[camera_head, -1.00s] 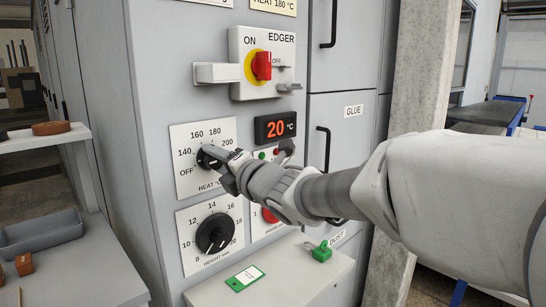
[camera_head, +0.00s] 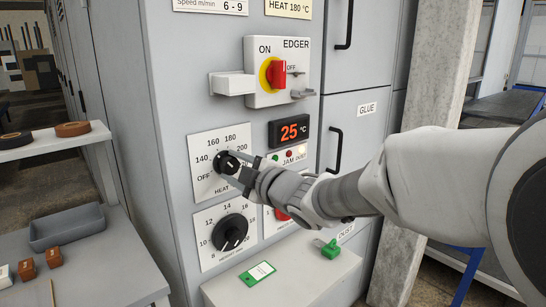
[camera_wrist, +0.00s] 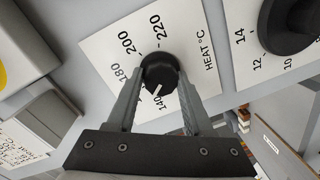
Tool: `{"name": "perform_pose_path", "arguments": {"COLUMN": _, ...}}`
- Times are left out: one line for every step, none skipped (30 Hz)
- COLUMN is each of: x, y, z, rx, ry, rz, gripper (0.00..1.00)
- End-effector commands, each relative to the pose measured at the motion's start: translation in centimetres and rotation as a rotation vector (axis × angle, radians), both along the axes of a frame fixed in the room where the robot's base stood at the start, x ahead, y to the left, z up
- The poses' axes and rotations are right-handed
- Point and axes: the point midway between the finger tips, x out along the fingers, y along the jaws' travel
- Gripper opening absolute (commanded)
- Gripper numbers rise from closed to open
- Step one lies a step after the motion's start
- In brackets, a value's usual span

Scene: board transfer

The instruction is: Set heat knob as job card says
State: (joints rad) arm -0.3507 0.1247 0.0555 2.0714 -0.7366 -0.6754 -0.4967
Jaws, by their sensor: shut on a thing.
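The black heat knob (camera_head: 228,161) sits on a white dial plate (camera_head: 200,184) marked OFF, 140, 160, 180 and more. My gripper (camera_head: 236,168) is shut on the heat knob, with one finger on each side in the wrist view. There the knob (camera_wrist: 160,70) shows its white mark pointing toward the 140 side; the 160 label is mostly hidden by a finger. A yellow card (camera_head: 289,9) at the top reads HEAT 180 °C. The display (camera_head: 289,131) reads 25 °C in orange.
The height knob (camera_head: 229,233) is just below. The red edger switch (camera_head: 274,74) and a grey bracket (camera_head: 232,84) jut out above. A ledge (camera_head: 300,275) below holds a green tag (camera_head: 258,273) and green padlock (camera_head: 320,252). A shelf (camera_head: 50,144) stands left.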

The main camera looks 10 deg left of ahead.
Motion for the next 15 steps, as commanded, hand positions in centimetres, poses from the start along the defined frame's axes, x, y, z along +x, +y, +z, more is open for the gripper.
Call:
{"name": "perform_pose_path", "arguments": {"x": 0.07, "y": -0.08, "z": 0.3, "rx": 0.027, "ry": 0.037, "rz": -0.001, "gripper": 0.0}}
{"name": "perform_pose_path", "arguments": {"x": 0.07, "y": -0.1, "z": 0.32, "rx": 0.046, "ry": 0.058, "rz": -0.001, "gripper": 0.0}}
{"name": "perform_pose_path", "arguments": {"x": 0.06, "y": -0.09, "z": 0.34, "rx": 0.072, "ry": 0.086, "rz": -0.001, "gripper": 0.0}}
{"name": "perform_pose_path", "arguments": {"x": 0.05, "y": -0.08, "z": 0.34, "rx": 0.09, "ry": 0.108, "rz": -0.001, "gripper": 0.0}}
{"name": "perform_pose_path", "arguments": {"x": 0.06, "y": -0.09, "z": 0.31, "rx": 0.109, "ry": 0.13, "rz": -0.001, "gripper": 0.0}}
{"name": "perform_pose_path", "arguments": {"x": 0.08, "y": -0.11, "z": 0.28, "rx": 0.133, "ry": 0.161, "rz": -0.002, "gripper": 0.0}}
{"name": "perform_pose_path", "arguments": {"x": 0.07, "y": -0.1, "z": 0.27, "rx": 0.151, "ry": 0.182, "rz": -0.001, "gripper": 0.0}}
{"name": "perform_pose_path", "arguments": {"x": 0.07, "y": -0.1, "z": 0.28, "rx": 0.17, "ry": 0.203, "rz": -0.001, "gripper": 0.0}}
{"name": "perform_pose_path", "arguments": {"x": 0.07, "y": -0.1, "z": 0.29, "rx": 0.195, "ry": 0.232, "rz": -0.001, "gripper": 0.0}}
{"name": "perform_pose_path", "arguments": {"x": 0.08, "y": -0.11, "z": 0.28, "rx": 0.213, "ry": 0.253, "rz": -0.001, "gripper": 0.0}}
{"name": "perform_pose_path", "arguments": {"x": 0.08, "y": -0.11, "z": 0.29, "rx": 0.232, "ry": 0.275, "rz": -0.002, "gripper": 0.0}}
{"name": "perform_pose_path", "arguments": {"x": 0.09, "y": -0.1, "z": 0.28, "rx": 0.257, "ry": 0.304, "rz": -0.001, "gripper": 0.0}}
{"name": "perform_pose_path", "arguments": {"x": 0.1, "y": -0.1, "z": 0.28, "rx": 0.276, "ry": 0.326, "rz": -0.001, "gripper": 0.0}}
{"name": "perform_pose_path", "arguments": {"x": 0.11, "y": -0.12, "z": 0.27, "rx": 0.294, "ry": 0.347, "rz": -0.002, "gripper": 0.0}}
{"name": "perform_pose_path", "arguments": {"x": 0.11, "y": -0.12, "z": 0.28, "rx": 0.319, "ry": 0.376, "rz": -0.002, "gripper": 0.0}}
